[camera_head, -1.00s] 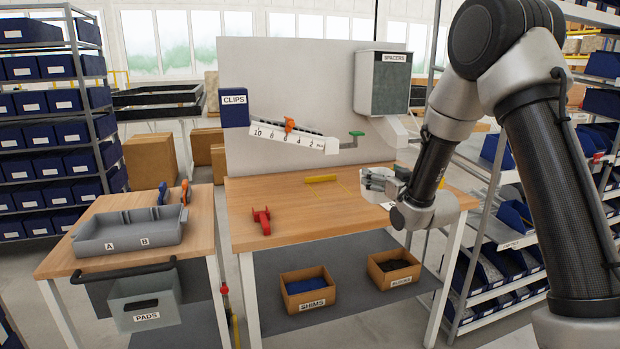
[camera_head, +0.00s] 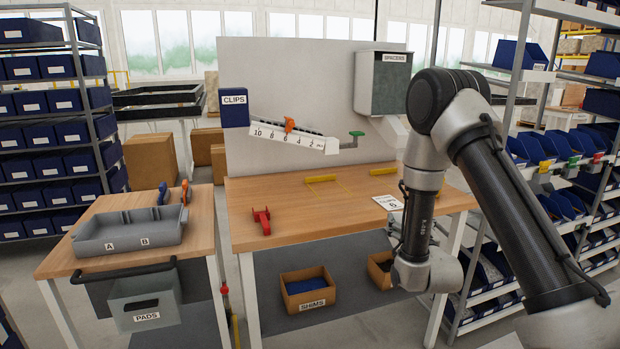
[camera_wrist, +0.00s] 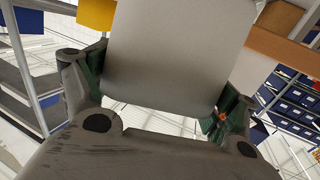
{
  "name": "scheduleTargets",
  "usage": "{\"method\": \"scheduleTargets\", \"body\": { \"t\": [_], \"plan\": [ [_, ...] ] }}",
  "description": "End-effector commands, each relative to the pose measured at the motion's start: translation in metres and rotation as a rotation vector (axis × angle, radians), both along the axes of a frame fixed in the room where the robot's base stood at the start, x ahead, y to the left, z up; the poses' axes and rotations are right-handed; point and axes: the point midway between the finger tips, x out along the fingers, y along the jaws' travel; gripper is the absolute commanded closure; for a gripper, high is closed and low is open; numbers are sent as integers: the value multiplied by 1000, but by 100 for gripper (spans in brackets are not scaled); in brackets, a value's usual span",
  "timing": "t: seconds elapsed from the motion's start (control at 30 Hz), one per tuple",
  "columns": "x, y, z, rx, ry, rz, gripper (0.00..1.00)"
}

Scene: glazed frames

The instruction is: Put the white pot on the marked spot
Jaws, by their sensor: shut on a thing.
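My gripper (camera_wrist: 158,88) is shut on a pale grey-white, smooth-sided thing, which looks like the white pot (camera_wrist: 178,45); its top end runs out of the wrist view. A finger presses on each side of it. In the head view, the gripper and pot are hidden behind my wrist, which is low in front of the bench's right part. On the wooden bench (camera_head: 290,214), thin yellow lines (camera_head: 343,186) run beside a yellow bar (camera_head: 320,179); whether these are the marked spot I cannot tell. No pot shows on the bench.
A red clamp-like tool (camera_head: 262,219) lies on the bench at left. A printed card (camera_head: 388,202) lies near my arm, and another yellow bar (camera_head: 383,171) lies behind it. The SHIMS box (camera_head: 306,290) sits on the lower shelf. The bench's middle is clear.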

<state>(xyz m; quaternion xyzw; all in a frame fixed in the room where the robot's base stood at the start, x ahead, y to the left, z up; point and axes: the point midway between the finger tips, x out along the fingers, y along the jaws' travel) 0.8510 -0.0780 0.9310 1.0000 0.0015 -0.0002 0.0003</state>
Motion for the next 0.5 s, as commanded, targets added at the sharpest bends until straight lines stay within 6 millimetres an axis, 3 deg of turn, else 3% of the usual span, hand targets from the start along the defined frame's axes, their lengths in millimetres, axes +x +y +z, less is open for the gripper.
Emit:
{"method": "scheduleTargets", "body": {
  "t": [0.03,0.1,0.23,0.5],
  "plan": [
    [-5,-2,-17,-2,7,-5,42],
    [-9,-2,-33,-2,5,-7,42],
    [-15,-2,-51,0,1,-5,42],
    [-63,-1,-34,0,1,-2,42]
  ]
}}
